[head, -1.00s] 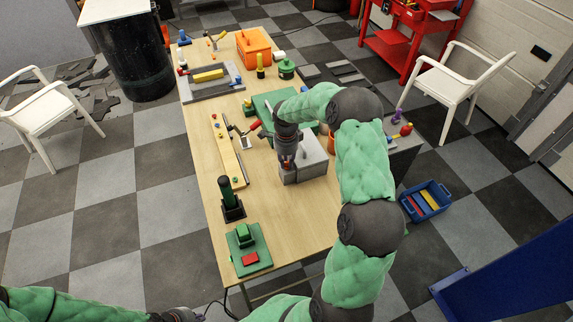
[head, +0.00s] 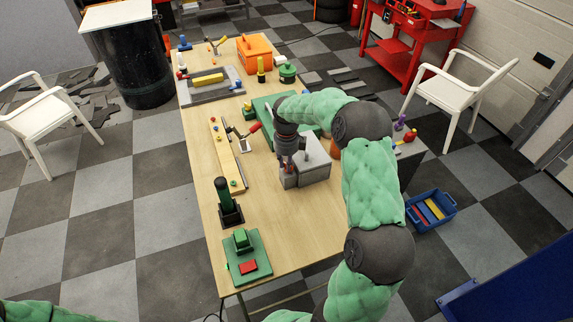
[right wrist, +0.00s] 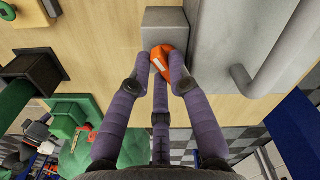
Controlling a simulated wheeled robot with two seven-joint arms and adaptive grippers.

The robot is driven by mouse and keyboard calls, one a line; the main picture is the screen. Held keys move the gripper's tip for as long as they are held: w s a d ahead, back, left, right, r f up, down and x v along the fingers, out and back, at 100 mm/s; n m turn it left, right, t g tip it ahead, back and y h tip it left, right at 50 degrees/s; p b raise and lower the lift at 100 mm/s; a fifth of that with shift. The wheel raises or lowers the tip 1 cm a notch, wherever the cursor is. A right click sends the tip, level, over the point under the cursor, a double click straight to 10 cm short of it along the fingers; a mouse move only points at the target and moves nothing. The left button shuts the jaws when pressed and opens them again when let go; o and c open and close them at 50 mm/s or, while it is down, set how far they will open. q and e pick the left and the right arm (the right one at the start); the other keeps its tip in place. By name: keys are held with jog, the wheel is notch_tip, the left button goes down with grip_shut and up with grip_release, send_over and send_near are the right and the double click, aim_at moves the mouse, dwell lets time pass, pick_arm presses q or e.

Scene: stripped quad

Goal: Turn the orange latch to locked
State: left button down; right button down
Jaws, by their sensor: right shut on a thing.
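The orange latch (right wrist: 160,62) is on the front of a small grey block (right wrist: 166,18), beside a larger grey box with a bar handle (right wrist: 278,58). The same grey box (head: 315,173) stands on the wooden table in the head view, where the latch is mostly hidden by my right gripper (head: 289,166). My right gripper, with purple-grey fingers (right wrist: 160,78), is shut on the latch, with fingertips on both sides of it. A white mark shows on the latch. My left gripper is out of view.
On the table (head: 205,185) are a green base with a red block (head: 248,267), a dark holder with a green cylinder (head: 227,205), a lever clamp (head: 243,132) and an orange box (head: 254,53). A blue bin (head: 431,211) is on the floor at right.

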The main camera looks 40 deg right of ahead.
jog(key=shift+m, duration=0.3)
jog(key=c, duration=1.4)
grip_release()
notch_tip(320, 180, up, 12)
jog(key=shift+r, duration=0.1)
